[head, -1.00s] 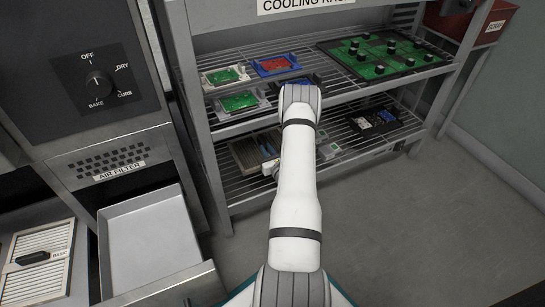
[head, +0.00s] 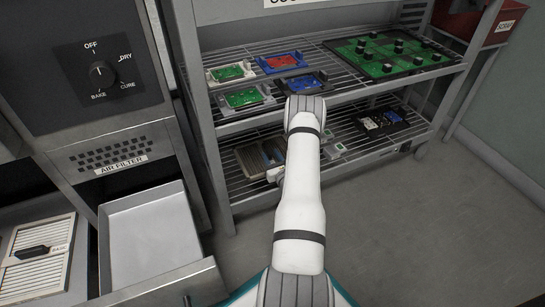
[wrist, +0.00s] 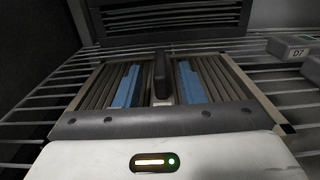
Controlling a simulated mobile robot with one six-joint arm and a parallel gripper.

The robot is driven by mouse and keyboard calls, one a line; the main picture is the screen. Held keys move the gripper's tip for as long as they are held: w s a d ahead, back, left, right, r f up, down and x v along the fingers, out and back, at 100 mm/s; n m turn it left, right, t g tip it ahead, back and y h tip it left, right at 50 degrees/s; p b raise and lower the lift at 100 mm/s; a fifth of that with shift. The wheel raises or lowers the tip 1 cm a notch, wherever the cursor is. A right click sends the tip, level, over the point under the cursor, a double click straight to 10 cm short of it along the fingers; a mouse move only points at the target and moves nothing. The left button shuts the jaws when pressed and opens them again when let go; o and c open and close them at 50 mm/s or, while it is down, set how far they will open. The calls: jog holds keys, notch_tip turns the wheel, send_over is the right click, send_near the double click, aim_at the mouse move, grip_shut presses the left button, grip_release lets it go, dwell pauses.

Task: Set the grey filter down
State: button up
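The grey filter (head: 246,162) lies flat on the wire lower shelf of the cooling rack. In the wrist view the filter (wrist: 215,80) shows a ribbed face and a dark upright handle (wrist: 161,75) in its middle. My gripper (wrist: 158,82) has its two blue fingers on either side of the handle, with a gap on both sides. It is open and not touching the handle. In the head view my gripper (head: 272,153) is over the filter, and my arm hides part of it.
The cooling rack (head: 225,125) holds several circuit boards above, including a big green one (head: 385,55). Small light blocks (head: 334,150) and a dark tray (head: 382,121) share the lower shelf. An open, empty air filter drawer (head: 150,240) and a white filter (head: 40,250) are at left.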

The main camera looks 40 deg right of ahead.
jog(key=shift+r, duration=0.1)
jog(key=shift+s+r, duration=0.1)
jog(key=shift+s, duration=0.25)
jog(key=p+v, duration=0.5)
jog(key=v, duration=0.6)
jog(key=shift+s, duration=0.15)
